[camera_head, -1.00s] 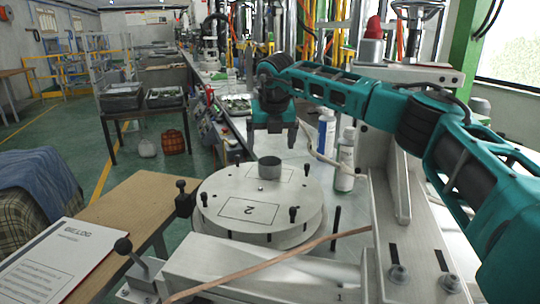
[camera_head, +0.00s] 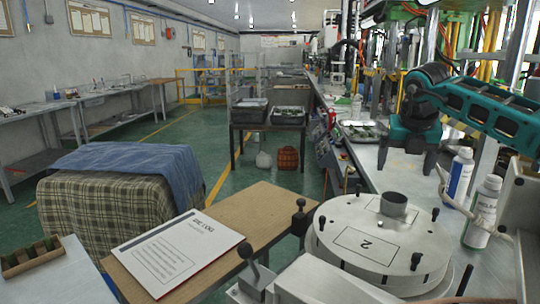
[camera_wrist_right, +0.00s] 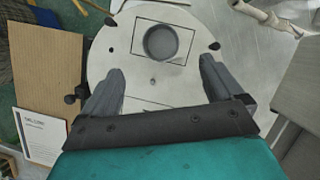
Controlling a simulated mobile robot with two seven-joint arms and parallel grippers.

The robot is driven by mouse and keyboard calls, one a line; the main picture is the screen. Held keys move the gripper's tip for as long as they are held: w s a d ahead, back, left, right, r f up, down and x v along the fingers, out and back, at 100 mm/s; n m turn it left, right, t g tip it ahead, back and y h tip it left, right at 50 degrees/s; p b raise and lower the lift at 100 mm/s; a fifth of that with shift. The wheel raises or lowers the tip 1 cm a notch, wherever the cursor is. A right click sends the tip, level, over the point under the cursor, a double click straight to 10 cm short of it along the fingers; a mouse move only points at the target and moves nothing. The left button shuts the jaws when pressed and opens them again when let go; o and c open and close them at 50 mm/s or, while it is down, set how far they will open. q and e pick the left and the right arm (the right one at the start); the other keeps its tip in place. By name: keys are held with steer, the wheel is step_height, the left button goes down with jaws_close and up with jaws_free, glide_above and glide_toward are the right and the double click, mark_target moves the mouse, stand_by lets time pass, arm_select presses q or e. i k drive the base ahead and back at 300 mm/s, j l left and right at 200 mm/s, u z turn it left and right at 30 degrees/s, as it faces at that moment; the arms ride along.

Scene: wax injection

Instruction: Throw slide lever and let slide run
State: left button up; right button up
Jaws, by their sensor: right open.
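The slide lever (camera_head: 248,262), a short metal arm with a black ball knob, stands on a metal base at the lower middle of the head view. A pale metal block (camera_head: 325,285), perhaps part of the slide, lies right of it, cut by the frame's bottom edge. My right gripper (camera_head: 408,162) is open and empty, above the far side of the round plate (camera_head: 335,243) and well away from the lever. In the right wrist view, its spread fingers (camera_wrist_right: 162,75) frame the plate below. My left gripper is out of view.
A metal cup (camera_head: 393,206) and several black pegs stand on the plate. Two bottles (camera_head: 458,175) (camera_head: 483,212) stand right of it. A paper (camera_head: 180,252) lies on the wooden table (camera_head: 240,212) left of the lever. The air above the lever is clear.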

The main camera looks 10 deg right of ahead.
mark_target(245, 251)
steer(key=k+j, duration=1.2)
steer(key=k, duration=0.05)
